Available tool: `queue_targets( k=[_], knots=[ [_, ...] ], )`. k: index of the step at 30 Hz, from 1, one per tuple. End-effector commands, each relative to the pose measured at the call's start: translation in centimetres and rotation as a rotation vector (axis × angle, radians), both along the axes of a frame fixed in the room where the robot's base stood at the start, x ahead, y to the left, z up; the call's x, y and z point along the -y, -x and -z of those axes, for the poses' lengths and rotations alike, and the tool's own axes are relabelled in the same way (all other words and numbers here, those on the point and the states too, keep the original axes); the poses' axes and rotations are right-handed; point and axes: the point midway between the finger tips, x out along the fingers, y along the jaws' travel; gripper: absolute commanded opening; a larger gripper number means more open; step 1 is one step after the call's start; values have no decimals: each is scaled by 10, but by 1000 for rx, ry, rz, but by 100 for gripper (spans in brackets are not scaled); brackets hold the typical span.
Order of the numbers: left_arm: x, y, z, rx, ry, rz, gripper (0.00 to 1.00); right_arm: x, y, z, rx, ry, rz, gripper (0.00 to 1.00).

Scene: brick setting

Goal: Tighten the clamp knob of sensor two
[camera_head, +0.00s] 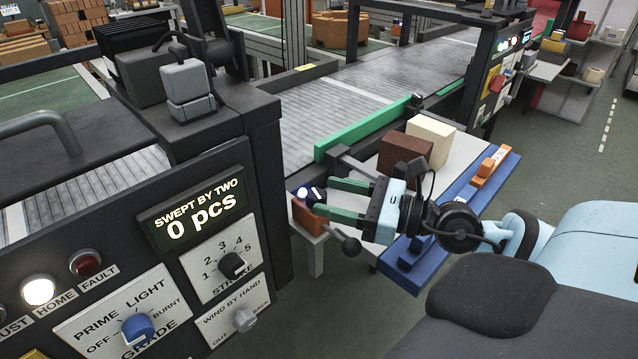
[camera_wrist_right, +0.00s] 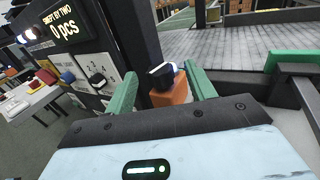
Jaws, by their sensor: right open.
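An orange sensor block (camera_head: 305,217) stands at the near end of the white side table, beside the dark machine housing. A dark knob with a white mark (camera_head: 318,193) sits on top of it; I cannot read a sensor number. My right gripper (camera_head: 324,198) is open, with its green fingers pointing at the knob. In the right wrist view, the knob (camera_wrist_right: 161,76) and the orange block (camera_wrist_right: 172,96) show between the two fingers (camera_wrist_right: 162,74). There is a visible gap on each side, wider on the left. Contact cannot be told. My left gripper is out of view.
A blue rail (camera_head: 428,262) edges the table. The control panel reads "0 pcs" (camera_head: 196,217).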

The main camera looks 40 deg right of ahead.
Motion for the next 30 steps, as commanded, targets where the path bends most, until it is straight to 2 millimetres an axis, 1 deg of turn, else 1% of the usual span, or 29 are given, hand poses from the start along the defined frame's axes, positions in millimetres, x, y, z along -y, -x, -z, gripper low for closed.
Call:
queue_targets(
  k=[1, 3, 12, 18, 25, 30],
  knots=[
    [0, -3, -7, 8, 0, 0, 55, -2, -4, -6, 7, -2, 0, 55],
    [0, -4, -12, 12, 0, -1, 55, -6, -9, -6, 7, 0, -3, 55],
    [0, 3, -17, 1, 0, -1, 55, -17, -28, -2, 2, 0, -1, 55],
    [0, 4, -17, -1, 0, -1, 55, -19, -31, -1, 0, 1, -3, 55],
    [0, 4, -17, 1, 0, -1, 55, -19, -31, 0, 0, 1, -3, 55],
    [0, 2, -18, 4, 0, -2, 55, -20, -31, 0, 0, 1, -3, 33]
  ],
)
